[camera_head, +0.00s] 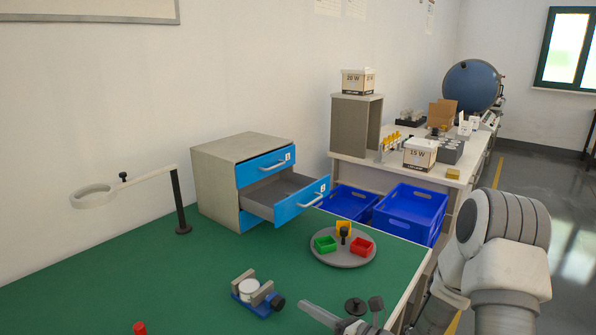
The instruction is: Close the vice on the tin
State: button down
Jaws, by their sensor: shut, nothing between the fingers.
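The vice (263,308) stands on the green bench top at the front, with a blue base, two grey jaws and a dark blue round knob (277,301) at its right end. The tin (249,287), round with a white top, sits between the jaws. Whether both jaws touch it is too small to tell. My gripper (304,305) comes in from the bottom edge, just right of the knob, its pale tip pointing at it. It is shut and empty. A small gap seems to separate tip and knob; contact cannot be told. Its rear part is cut off by the frame.
A round grey tray (342,260) with green, red and yellow bins stands behind the vice. A magnifier stand (178,205) is at left, a red object (140,328) at front left. Bench is clear left of the vice.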

jog(key=shift+x, duration=2.85)
jog(key=shift+s+f+b, duration=0.15)
jog(key=shift+f+b, duration=0.15)
jog(key=shift+d+f+p, duration=0.1)
jog(key=shift+f+p, duration=0.2)
jog(key=shift+p, duration=0.5)
jog(key=shift+w+d+r+p, duration=0.15)
jog(key=shift+w+r+p, duration=0.2)
jog(key=shift+p, duration=0.1)
jog(key=shift+p+v, duration=0.45)
jog(key=shift+v, duration=2.5)
jog(key=shift+r, duration=0.15)
jog(key=shift+d, duration=0.1)
